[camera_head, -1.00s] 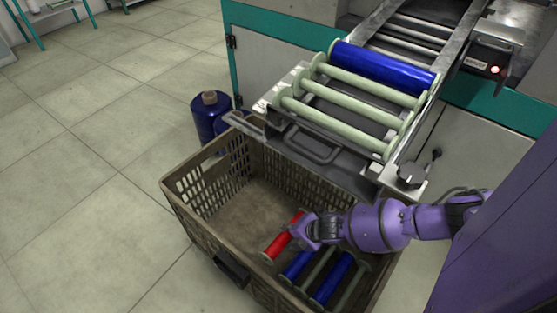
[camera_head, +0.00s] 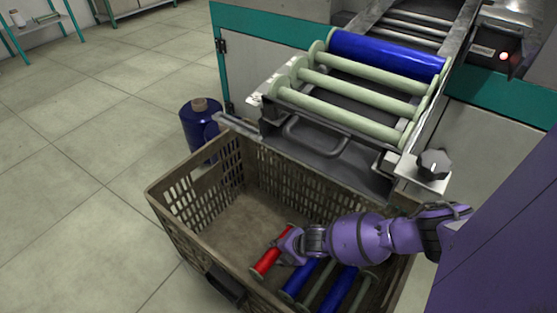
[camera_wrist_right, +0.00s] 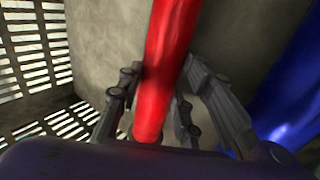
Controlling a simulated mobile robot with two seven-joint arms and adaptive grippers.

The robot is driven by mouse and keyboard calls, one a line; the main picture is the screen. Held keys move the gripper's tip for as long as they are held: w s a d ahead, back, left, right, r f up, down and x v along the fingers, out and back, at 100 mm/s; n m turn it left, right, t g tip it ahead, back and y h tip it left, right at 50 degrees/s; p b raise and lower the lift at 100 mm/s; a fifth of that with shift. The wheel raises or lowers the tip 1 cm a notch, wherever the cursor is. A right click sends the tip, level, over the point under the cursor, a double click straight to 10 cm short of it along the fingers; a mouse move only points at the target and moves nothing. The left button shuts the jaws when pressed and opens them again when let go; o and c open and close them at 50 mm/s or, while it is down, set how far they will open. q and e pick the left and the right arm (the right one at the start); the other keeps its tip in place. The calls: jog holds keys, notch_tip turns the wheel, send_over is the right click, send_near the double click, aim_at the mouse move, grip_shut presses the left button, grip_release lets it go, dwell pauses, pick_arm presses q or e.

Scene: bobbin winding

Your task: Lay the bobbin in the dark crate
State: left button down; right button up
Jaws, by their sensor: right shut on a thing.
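The red bobbin (camera_head: 268,259) is inside the dark crate (camera_head: 178,221), low near its floor and left of the blue bobbins. My right gripper (camera_head: 284,246) is shut on the red bobbin. In the right wrist view the red bobbin (camera_wrist_right: 166,70) runs between the fingers of my right gripper (camera_wrist_right: 160,100), with the crate's slotted wall to the left. I cannot tell whether the bobbin touches the crate floor. My left gripper is not in view.
Blue bobbins (camera_head: 337,289) and pale bare ones lie in the crate to the right. A rack (camera_head: 345,118) with pale rollers and a blue roll (camera_head: 385,55) stands above the crate. The crate's left floor is clear.

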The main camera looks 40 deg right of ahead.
jog(key=shift+f, duration=0.2)
jog(key=o, duration=1.3)
jog(key=shift+r, duration=0.15)
pick_arm(q)
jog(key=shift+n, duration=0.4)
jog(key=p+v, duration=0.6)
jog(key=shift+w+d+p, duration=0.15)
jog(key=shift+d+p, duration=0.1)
jog(key=shift+p, duration=0.15)
pick_arm(e)
jog(key=v, duration=1.2)
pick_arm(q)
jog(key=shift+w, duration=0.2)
